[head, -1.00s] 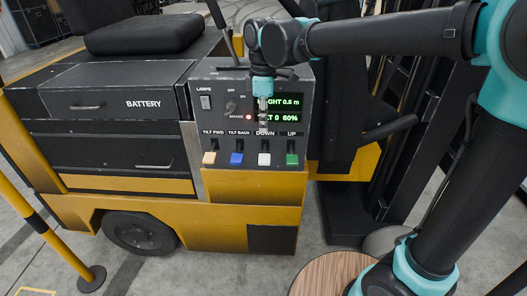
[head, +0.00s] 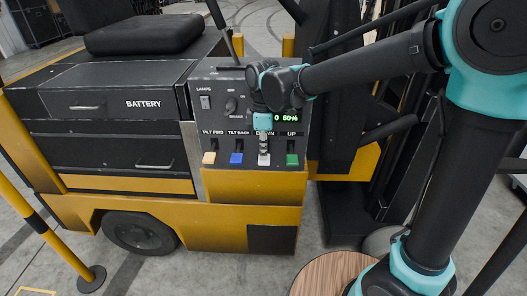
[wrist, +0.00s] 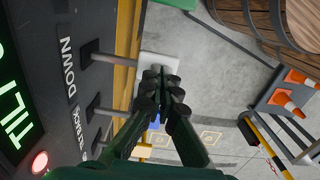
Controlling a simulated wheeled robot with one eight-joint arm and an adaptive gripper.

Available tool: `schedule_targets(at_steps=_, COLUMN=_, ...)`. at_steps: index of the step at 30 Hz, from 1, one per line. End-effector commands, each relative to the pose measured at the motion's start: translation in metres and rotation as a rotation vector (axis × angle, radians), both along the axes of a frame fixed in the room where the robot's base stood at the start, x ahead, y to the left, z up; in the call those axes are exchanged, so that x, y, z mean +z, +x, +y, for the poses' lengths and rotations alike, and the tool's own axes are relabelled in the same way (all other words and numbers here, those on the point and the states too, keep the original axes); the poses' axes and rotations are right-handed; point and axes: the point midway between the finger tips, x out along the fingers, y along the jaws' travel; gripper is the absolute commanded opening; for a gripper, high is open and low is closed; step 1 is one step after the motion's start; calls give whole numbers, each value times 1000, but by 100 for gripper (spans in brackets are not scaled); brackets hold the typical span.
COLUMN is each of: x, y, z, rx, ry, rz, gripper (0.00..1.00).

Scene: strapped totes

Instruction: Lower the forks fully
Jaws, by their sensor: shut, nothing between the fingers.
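The forklift's control panel (head: 222,100) carries a row of levers marked TILT FWD, TILT BACK, DOWN and UP. The DOWN lever has a white paddle (head: 264,159); the paddle also shows in the wrist view (wrist: 158,66). My gripper (head: 264,150) is shut and empty, its tips right at the white paddle. In the wrist view my fingertips (wrist: 163,78) overlap the paddle; I cannot tell whether they touch it. The green display (head: 288,118) is mostly hidden behind my wrist; only its lower right part is readable. The forks are not in view.
The blue TILT BACK paddle (head: 236,158) and the green UP paddle (head: 292,159) flank the white one closely. A yellow post (head: 40,222) stands at the left. Wooden barrels (wrist: 285,22) and orange cones (wrist: 287,101) show in the wrist view.

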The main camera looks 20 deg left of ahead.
Motion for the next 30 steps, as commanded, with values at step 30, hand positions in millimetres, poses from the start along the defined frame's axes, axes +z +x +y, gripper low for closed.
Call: schedule_targets(at_steps=30, x=-42, y=-8, z=-2, rx=0, ry=76, rz=-317, gripper=0)
